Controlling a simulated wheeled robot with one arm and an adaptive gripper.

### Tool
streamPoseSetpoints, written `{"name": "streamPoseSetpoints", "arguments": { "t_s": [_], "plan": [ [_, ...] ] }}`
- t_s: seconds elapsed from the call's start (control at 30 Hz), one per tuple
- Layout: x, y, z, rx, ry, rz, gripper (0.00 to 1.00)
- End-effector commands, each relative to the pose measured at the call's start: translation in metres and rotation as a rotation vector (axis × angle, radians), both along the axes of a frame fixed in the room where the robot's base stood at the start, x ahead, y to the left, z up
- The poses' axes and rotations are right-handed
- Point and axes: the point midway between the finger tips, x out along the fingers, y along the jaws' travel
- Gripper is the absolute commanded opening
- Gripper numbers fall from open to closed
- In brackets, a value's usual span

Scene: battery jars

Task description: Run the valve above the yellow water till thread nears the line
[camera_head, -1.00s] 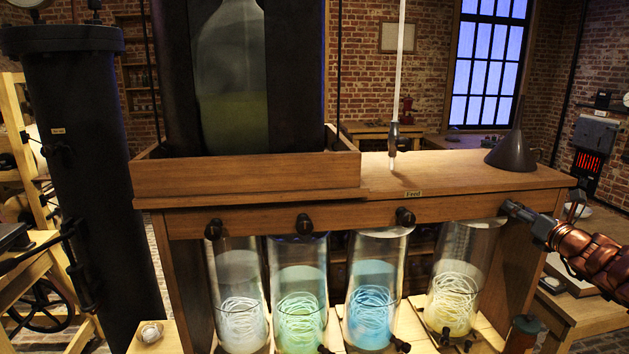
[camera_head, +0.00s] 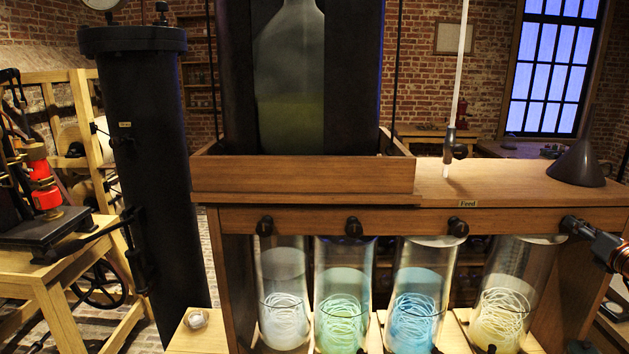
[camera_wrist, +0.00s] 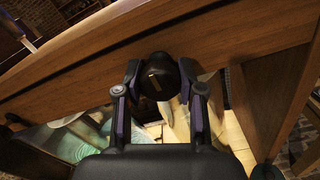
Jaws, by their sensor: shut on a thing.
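The jar with yellow water (camera_head: 502,310) stands at the right end of the row, under the wooden beam. Pale coiled thread (camera_head: 500,312) lies in its lower part. My gripper (camera_head: 583,231) reaches in from the right edge to the beam above this jar. In the wrist view my gripper (camera_wrist: 160,82) is shut on the dark round valve knob (camera_wrist: 159,72), one finger on each side. The knob has a light mark on its face.
Jars with blue (camera_head: 412,318), green (camera_head: 341,325) and whitish (camera_head: 284,322) contents stand to the left, each under its own valve. A large bottle (camera_head: 290,85) stands above in a wooden tray (camera_head: 300,178). A dark funnel (camera_head: 578,163) sits on the shelf at right.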

Motion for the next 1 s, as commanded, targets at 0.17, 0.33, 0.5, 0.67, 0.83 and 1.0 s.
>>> {"name": "streamPoseSetpoints", "arguments": {
  "t_s": [0.17,0.33,0.5,0.67,0.83,1.0],
  "plan": [
    [0.0000,-0.0001,-0.0005,-0.001,0.000,0.000,0.05],
    [0.0003,0.0008,-0.0043,-0.072,0.000,0.002,0.05],
    [0.0003,0.0005,-0.0052,-0.197,0.003,0.001,0.05],
    [0.0000,-0.0008,-0.0054,-0.315,0.007,-0.002,0.05],
    [0.0002,-0.0002,-0.0062,-0.440,0.010,-0.001,0.05],
    [0.0002,-0.0002,-0.0048,-0.559,0.013,-0.001,0.05]
  ]
}}
